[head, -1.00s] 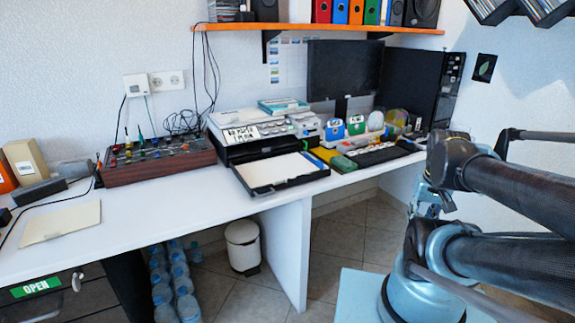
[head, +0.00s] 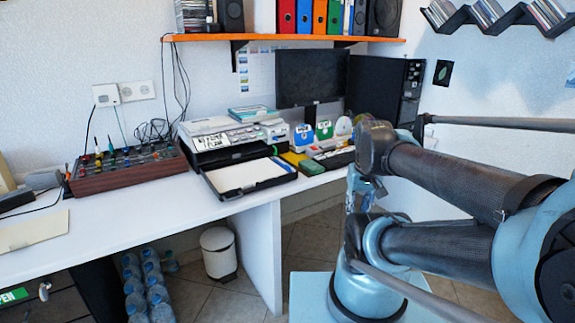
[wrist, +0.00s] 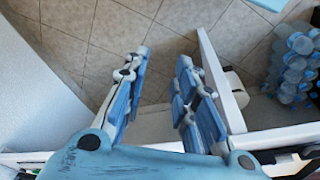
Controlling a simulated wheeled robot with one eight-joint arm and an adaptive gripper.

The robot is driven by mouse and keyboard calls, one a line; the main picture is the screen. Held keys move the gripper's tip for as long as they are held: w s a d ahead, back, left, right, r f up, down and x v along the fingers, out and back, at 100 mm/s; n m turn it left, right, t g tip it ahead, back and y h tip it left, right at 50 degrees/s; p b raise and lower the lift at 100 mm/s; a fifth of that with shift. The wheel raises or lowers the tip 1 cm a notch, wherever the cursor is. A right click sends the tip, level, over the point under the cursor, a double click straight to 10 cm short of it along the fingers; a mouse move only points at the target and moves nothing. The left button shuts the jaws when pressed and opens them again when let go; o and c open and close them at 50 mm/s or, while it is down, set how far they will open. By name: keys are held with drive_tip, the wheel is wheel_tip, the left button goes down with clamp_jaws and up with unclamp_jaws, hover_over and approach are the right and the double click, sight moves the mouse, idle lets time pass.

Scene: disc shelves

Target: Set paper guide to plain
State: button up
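The printer (head: 222,135) stands on the white desk near its middle, with a control panel on its front edge. Its black paper tray (head: 250,185) sticks out at the front and holds white paper with a blue guide strip along the right side. The guide's setting is too small to read. My gripper (wrist: 160,75) shows in the wrist view with its two blue fingers apart and nothing between them; it points down at the tiled floor. In the head view my gripper is largely hidden by my arm, right of the printer.
A brown mixer box (head: 125,168) with knobs sits left of the printer. Coloured boxes (head: 303,136), a keyboard and a monitor (head: 312,77) stand to its right. An orange shelf (head: 290,37) hangs above. A white bin (head: 218,254) and water bottles (head: 150,285) are below the desk.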

drive_tip(key=w+a+r+n, duration=0.1)
drive_tip(key=w+a+r, duration=0.2)
drive_tip(key=w+r, duration=0.5)
wheel_tip(320, 180, up, 9)
drive_tip(key=n+g, duration=0.2)
drive_tip(key=n, duration=0.3)
hover_over(283, 165)
drive_tip(key=s+d, duration=0.2)
wheel_tip(283, 165, down, 17)
drive_tip(key=shift+a, duration=0.1)
clamp_jaws()
